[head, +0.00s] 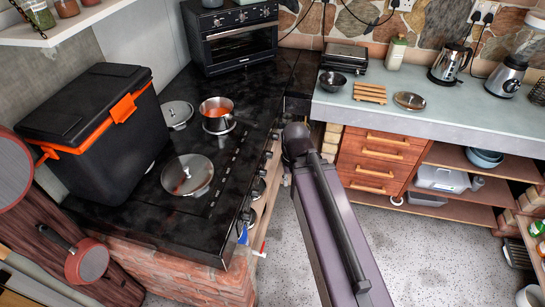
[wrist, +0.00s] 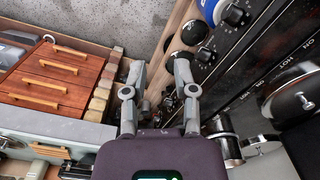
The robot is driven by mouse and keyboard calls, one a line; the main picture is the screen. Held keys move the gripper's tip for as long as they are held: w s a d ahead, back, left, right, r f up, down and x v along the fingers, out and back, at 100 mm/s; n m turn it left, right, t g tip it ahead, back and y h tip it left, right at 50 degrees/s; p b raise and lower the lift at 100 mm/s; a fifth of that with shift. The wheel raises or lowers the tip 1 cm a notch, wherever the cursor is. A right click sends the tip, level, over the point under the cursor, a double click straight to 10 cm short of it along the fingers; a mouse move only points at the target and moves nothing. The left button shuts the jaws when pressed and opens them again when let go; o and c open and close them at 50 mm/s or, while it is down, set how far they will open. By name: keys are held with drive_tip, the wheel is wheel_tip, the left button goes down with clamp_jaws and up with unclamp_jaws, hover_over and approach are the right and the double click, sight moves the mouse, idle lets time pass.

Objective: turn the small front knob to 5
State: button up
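The stove (head: 222,160) has a black top with a row of black knobs along its right-hand front edge. In the wrist view, one dark knob (wrist: 235,16) with white dial marks sits on the black front panel, and another knob (wrist: 205,54) is nearer my gripper. Which is the small front knob, and its setting, I cannot tell. My gripper (wrist: 158,66) is open and empty, its two fingers apart, beside the stove front. The right finger is close to the nearer knob; contact is unclear. In the head view my arm hides the fingers.
A black cool box (head: 92,108) stands at left, an oven (head: 240,45) behind. Wooden drawers (head: 378,160) stand right. The grey floor (head: 285,250) before the stove is clear.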

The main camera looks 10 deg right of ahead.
drive_tip(key=o, duration=0.3)
drive_tip(key=shift+w+f+b, duration=0.2)
drive_tip(key=shift+f+b, duration=0.1)
drive_tip(key=shift+f, duration=0.1)
drive_tip(key=shift+o, duration=1)
drive_tip(key=w+a+f+n+y+b, duration=0.1)
drive_tip(key=w+f+n+y+b, duration=0.2)
drive_tip(key=w+f+y+b, duration=0.2)
wheel_tip(320, 180, down, 5)
drive_tip(key=w+b, duration=0.2)
drive_tip(key=b, duration=0.4)
drive_tip(key=shift+w+a+r+n+t, duration=0.15)
drive_tip(key=shift+a+r+n+t, duration=0.05)
drive_tip(key=shift+n+t, duration=0.1)
drive_tip(key=n+t+y+b, duration=0.7)
drive_tip(key=n+y+b, duration=0.3)
drive_tip(key=b, duration=1.9)
approach(271, 155)
drive_tip(key=d+f+y, duration=0.1)
drive_tip(key=d+f, duration=0.1)
drive_tip(key=d, duration=0.2)
drive_tip(key=shift+d+f+m, duration=0.1)
drive_tip(key=shift+f+m, duration=0.05)
drive_tip(key=shift+m, duration=0.15)
drive_tip(key=x, duration=1.3)
drive_tip(key=shift+a, duration=0.45)
